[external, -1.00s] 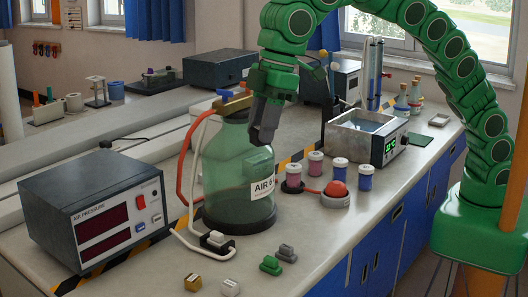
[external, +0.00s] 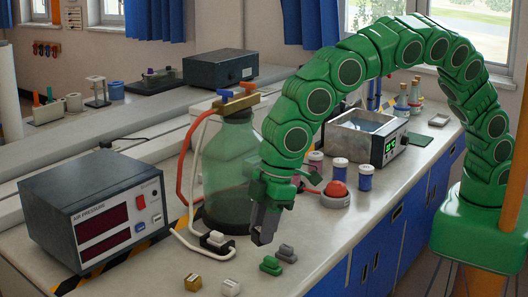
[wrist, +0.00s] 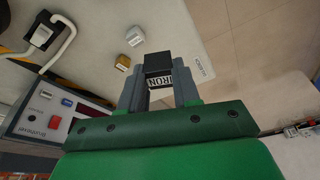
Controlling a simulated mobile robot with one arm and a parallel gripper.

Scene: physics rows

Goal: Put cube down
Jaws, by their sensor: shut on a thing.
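My gripper (external: 262,232) points down over the front part of the bench, before the glass jar. The wrist view shows my gripper (wrist: 158,88) shut on a dark cube (wrist: 158,64). The cube has a white label reading "IRON" and sits between the fingertips. In the external view I cannot make the cube out against the dark fingers. I cannot tell how far it is above the bench. A brass cube (external: 193,282) and a pale cube (external: 231,287) lie on the bench near the front edge; the wrist view shows the brass one (wrist: 135,36) and the pale one (wrist: 123,62) too.
A green block (external: 271,265) and a grey block (external: 287,253) lie close by the gripper. The glass jar (external: 225,160) with its hoses stands behind it, the red button (external: 336,190) to its right. The pressure meter (external: 95,215) is at left. Bare bench top lies in front of the meter.

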